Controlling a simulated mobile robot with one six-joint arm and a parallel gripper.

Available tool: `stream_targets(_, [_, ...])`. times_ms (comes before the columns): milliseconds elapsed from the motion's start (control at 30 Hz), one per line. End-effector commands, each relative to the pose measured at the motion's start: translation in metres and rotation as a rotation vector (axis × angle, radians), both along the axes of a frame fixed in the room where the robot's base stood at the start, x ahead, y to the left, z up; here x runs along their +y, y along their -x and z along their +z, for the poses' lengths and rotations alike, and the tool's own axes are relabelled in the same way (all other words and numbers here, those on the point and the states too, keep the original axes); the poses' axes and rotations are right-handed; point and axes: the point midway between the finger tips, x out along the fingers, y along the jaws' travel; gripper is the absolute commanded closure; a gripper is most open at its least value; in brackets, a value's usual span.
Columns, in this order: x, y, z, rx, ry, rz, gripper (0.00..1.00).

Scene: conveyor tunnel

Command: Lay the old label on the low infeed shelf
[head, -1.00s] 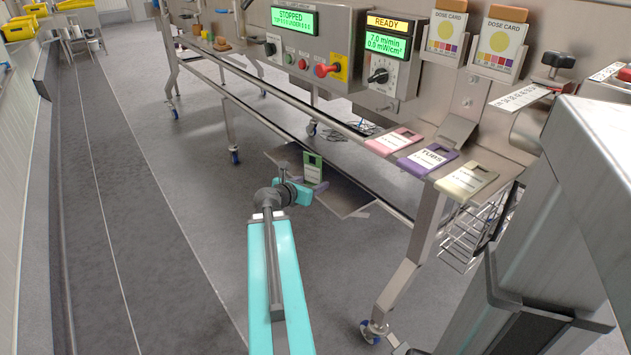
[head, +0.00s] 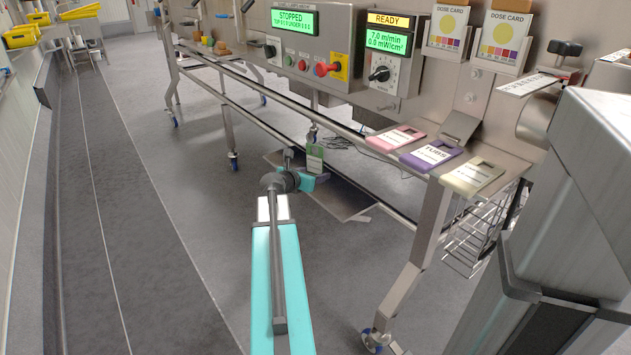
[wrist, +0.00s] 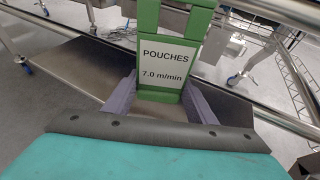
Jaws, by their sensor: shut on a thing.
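The old label is a green plate with a white card reading POUCHES 7.0 m/min (wrist: 165,68). My gripper (wrist: 160,98) is shut on its lower end, with a purple-grey finger on each side. The label stands roughly upright in the wrist view, its top cut off by the frame. In the head view the label (head: 315,157) shows small beyond my gripper (head: 309,175). The low infeed shelf is a grey metal plate (head: 347,203), partly hidden behind my gripper. In the wrist view the shelf (wrist: 72,75) lies below and behind the label; I cannot tell the gap.
Pink (head: 396,138), purple (head: 432,155) and cream (head: 473,176) plates lie on a higher shelf to the right. A frame rail (head: 330,128) runs above the low shelf. A wire basket (head: 465,250) hangs at right. Floor at left is clear.

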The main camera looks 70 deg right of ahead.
Motion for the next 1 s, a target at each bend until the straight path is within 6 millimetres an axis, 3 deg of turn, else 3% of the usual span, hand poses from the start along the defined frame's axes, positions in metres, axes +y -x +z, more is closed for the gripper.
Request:
stream_targets(200, [-0.018, -0.005, -0.002, -0.001, 0.000, 0.000, 0.89])
stream_targets(667, [-0.020, -0.006, -0.002, 0.000, 0.000, 0.000, 0.89])
stream_targets(833, [-0.030, -0.009, -0.004, 0.000, 0.000, 0.000, 0.89])
stream_targets(1000, [-0.027, -0.008, -0.027, 0.000, -0.001, 0.000, 0.89])
